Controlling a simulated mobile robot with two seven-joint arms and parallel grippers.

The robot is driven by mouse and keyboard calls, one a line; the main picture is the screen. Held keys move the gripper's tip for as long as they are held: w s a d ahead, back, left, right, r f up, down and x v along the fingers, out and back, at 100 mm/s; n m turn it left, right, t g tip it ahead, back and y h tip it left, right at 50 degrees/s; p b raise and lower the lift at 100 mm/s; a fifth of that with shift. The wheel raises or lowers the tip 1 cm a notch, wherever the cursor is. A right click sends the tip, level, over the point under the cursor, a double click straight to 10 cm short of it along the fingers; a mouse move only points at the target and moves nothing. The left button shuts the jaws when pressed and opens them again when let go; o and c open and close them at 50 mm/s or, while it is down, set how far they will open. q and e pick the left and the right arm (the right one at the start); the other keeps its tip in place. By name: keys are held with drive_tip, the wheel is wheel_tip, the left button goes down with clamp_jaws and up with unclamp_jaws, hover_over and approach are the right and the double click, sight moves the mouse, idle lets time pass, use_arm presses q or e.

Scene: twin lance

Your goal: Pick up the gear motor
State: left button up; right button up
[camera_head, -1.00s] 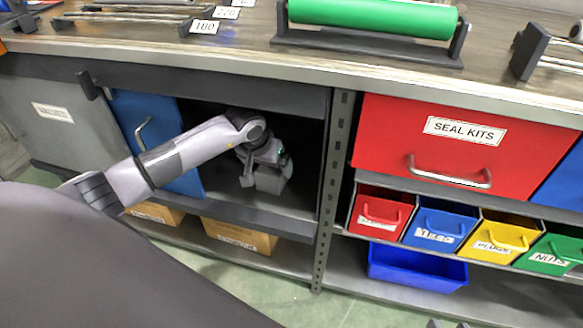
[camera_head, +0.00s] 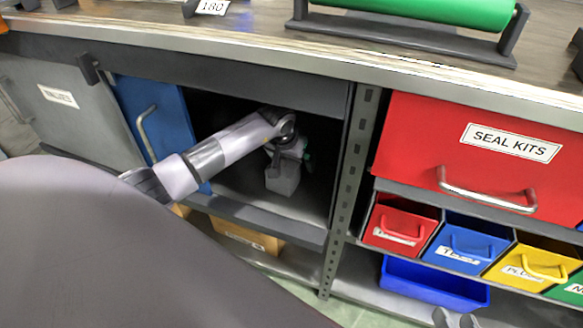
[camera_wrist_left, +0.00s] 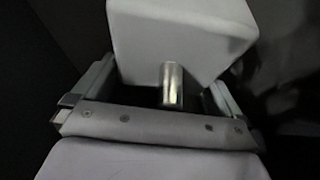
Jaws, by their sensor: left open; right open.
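The gear motor (camera_head: 283,181) looks like a pale grey block inside the open dark cabinet compartment, just below my left gripper (camera_head: 284,158). In the left wrist view the gear motor (camera_wrist_left: 185,35) is a large block with a short shiny metal shaft pointing toward the palm. My left gripper is open, with a finger on either side of the shaft; whether they touch the block I cannot tell. The block's underside is hidden. My right gripper (camera_head: 455,319) shows only its tips at the bottom edge of the head view, open and empty.
The blue door (camera_head: 155,120) stands open left of the compartment, and a perforated post (camera_head: 353,190) bounds it on the right. The worktop edge (camera_head: 300,68) runs above. A red seal kits drawer (camera_head: 430,140) and small bins are to the right, with a blue tray (camera_head: 430,284) below.

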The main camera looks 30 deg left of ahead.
use_arm(q)
drive_tip(key=shift+w+f, duration=0.2)
drive_tip(key=shift+f, duration=0.2)
clamp_jaws()
drive_tip(key=shift+w+r, duration=0.2)
drive_tip(key=shift+r, duration=0.1)
